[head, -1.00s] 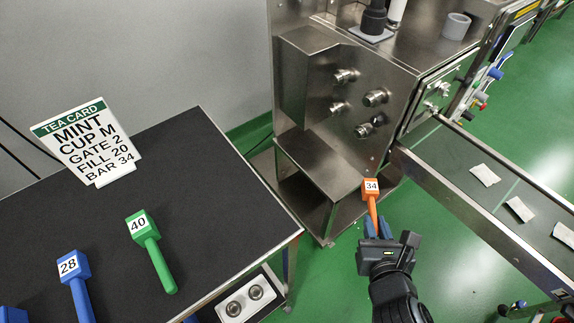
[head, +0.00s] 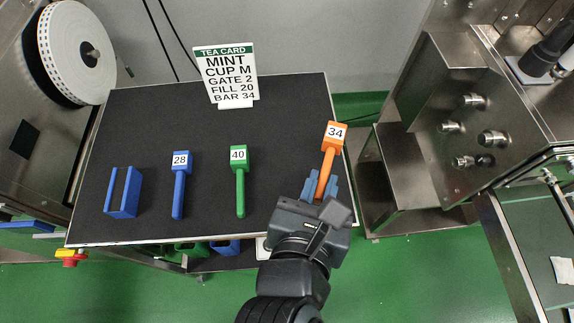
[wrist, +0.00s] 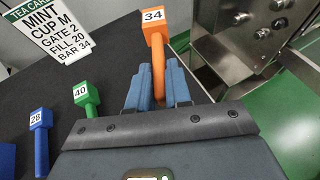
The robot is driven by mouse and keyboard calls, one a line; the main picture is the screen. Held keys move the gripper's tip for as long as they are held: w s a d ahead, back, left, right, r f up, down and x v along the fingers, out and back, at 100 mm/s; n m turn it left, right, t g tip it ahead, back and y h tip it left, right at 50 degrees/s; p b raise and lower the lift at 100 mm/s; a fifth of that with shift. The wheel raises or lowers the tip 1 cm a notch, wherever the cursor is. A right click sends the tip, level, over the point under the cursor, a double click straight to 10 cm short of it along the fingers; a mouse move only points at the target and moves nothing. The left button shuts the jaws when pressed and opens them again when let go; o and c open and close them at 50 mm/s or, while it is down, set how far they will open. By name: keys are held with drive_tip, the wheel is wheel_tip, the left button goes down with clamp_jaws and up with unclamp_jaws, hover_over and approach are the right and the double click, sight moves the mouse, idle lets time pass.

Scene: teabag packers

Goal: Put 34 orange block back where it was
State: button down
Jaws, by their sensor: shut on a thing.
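The orange block marked 34 (head: 334,134) has a square head and a round handle. My gripper (head: 320,188) is shut on its handle, with the head pointing away from me; it also shows in the wrist view (wrist: 154,28). In the head view it appears over the right end of the black table top (head: 140,130); whether it touches the table I cannot tell. To its left lie the green block 40 (head: 239,175) and the blue block 28 (head: 180,180), heads away from me.
A blue slotted holder (head: 123,195) stands at the table's left. A tea card (head: 226,75) stands at the back. A steel machine (head: 440,110) is close on the right, and a paper reel (head: 75,50) at upper left. Black surface right of block 40 is bare.

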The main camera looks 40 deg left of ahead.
hover_over(283, 181)
wheel_tip(283, 181, down, 5)
drive_tip(key=shift+d, duration=0.1)
drive_tip(key=shift+f, duration=2.1)
drive_tip(key=shift+f, duration=0.2)
